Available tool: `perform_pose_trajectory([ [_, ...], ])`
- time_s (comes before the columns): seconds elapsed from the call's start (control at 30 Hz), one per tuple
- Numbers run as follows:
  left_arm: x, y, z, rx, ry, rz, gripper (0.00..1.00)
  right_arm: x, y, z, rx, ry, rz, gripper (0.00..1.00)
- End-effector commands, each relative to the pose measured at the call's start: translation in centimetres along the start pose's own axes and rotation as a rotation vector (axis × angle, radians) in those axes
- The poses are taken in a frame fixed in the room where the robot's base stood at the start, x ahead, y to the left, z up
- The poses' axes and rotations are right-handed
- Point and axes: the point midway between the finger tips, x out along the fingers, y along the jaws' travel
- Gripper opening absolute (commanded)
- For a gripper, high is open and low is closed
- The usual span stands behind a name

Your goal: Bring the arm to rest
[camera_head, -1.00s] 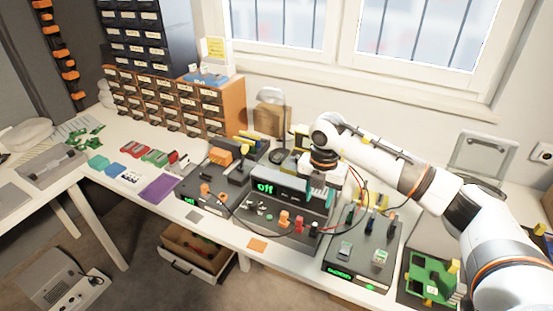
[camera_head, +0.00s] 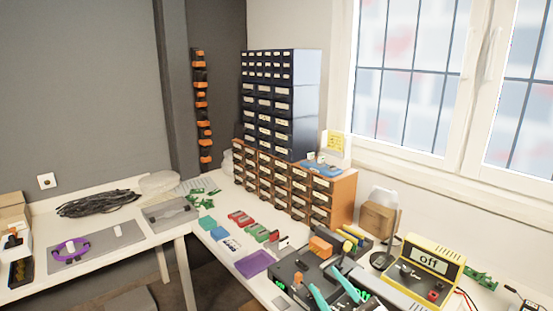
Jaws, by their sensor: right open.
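My right gripper (camera_head: 325,280) shows at the bottom edge, right of centre. Its two teal fingers are spread apart with nothing seen between them. It is over or close in front of the black device (camera_head: 290,271) on the bench; I cannot tell whether it touches it. Most of my right arm is below the picture. My left gripper is not in view.
An orange drawer cabinet (camera_head: 343,202) and a dark blue one (camera_head: 307,103) stand against the wall. A yellow meter reading "off" (camera_head: 426,260) stands right of the gripper. A purple sheet (camera_head: 254,264) and small coloured parts lie left. A second table (camera_head: 50,225) is at left.

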Motion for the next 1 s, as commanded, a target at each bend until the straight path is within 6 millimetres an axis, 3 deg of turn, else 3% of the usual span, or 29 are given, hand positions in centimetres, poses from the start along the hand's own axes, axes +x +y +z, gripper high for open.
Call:
perform_pose_trajectory([
  [0.1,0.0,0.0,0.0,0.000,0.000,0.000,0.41,-4.1,-1.3,-4.5,0.160,0.317,-0.177,0.41],
  [0.17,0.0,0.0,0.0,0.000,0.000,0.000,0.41,-7.1,-1.1,-7.0,0.234,0.499,-0.227,0.41],
  [0.23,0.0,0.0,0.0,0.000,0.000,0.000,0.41,-11.1,0.1,-9.5,0.318,0.719,-0.249,0.41],
  [0.33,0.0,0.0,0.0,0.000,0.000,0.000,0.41,-16.9,2.7,-11.5,0.421,0.998,-0.218,0.41],
  [0.5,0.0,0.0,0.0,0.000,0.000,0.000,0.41,-24.0,6.7,-11.7,0.538,1.304,-0.104,0.41],
  [0.7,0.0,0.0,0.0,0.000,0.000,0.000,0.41,-30.0,10.2,-9.9,0.638,1.538,0.052,0.41],
  [0.87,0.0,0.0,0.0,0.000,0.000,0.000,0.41,-34.0,12.5,-7.6,0.710,1.680,0.193,0.41],
  [1.0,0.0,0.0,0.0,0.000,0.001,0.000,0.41,-34.1,14.7,-11.1,0.703,1.688,0.196,0.41],
])
